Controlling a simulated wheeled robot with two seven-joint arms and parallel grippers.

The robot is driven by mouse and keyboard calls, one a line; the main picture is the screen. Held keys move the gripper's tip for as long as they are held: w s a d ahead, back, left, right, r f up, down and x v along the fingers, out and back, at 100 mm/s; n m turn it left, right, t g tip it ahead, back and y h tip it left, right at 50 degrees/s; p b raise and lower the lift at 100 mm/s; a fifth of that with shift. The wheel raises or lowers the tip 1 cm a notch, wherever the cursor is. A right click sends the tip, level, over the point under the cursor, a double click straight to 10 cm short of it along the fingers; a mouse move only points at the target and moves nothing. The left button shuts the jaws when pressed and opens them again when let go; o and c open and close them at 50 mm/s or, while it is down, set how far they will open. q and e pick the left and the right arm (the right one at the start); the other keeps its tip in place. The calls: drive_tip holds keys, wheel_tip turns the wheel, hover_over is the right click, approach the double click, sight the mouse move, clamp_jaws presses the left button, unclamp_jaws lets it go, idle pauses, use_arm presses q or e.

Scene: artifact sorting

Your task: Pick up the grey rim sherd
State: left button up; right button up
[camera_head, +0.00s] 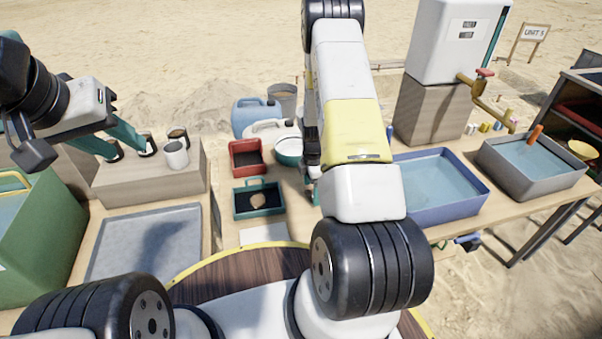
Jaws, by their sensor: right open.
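I cannot make out a grey rim sherd in this view. One tan-brown sherd (257,200) lies in the small green tray (244,215) at the middle of the bench. My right arm crosses the middle of the view and hides part of the bench. My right gripper (314,190) is mostly hidden behind that arm; only bits of its teal fingers show, right of the green tray, and it is open. My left gripper (130,150) is at the left, over the pale block with the mugs.
A red tray (246,170) of dark soil stands behind the green tray. A white mug (175,155) is beside my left gripper. A flat grey tray (142,270) is at front left, a green crate (40,240) further left. Blue (475,197) and grey (550,186) water basins stand right.

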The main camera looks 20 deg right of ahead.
drive_tip(key=shift+f, duration=0.65)
drive_tip(key=c, duration=1.4)
drive_tip(key=shift+r, duration=0.2)
drive_tip(key=shift+c, duration=0.2)
drive_tip(key=shift+r, duration=0.6)
wheel_tip(320, 180, up, 2)
drive_tip(key=shift+s+r, duration=0.1)
drive_tip(key=shift+r, duration=0.05)
drive_tip(key=s+a, duration=0.1)
drive_tip(key=s, duration=0.3)
drive_tip(key=s+a, duration=0.2)
drive_tip(key=s, duration=0.3)
drive_tip(key=s+a+r, duration=0.1)
drive_tip(key=s+a, duration=0.1)
drive_tip(key=s, duration=0.2)
drive_tip(key=shift+s+a, duration=0.1)
drive_tip(key=shift+s, duration=0.1)
drive_tip(key=shift+s+a+r, duration=0.1)
drive_tip(key=shift+s+a, duration=0.15)
drive_tip(key=shift+s, duration=0.4)
drive_tip(key=shift+w, duration=0.1)
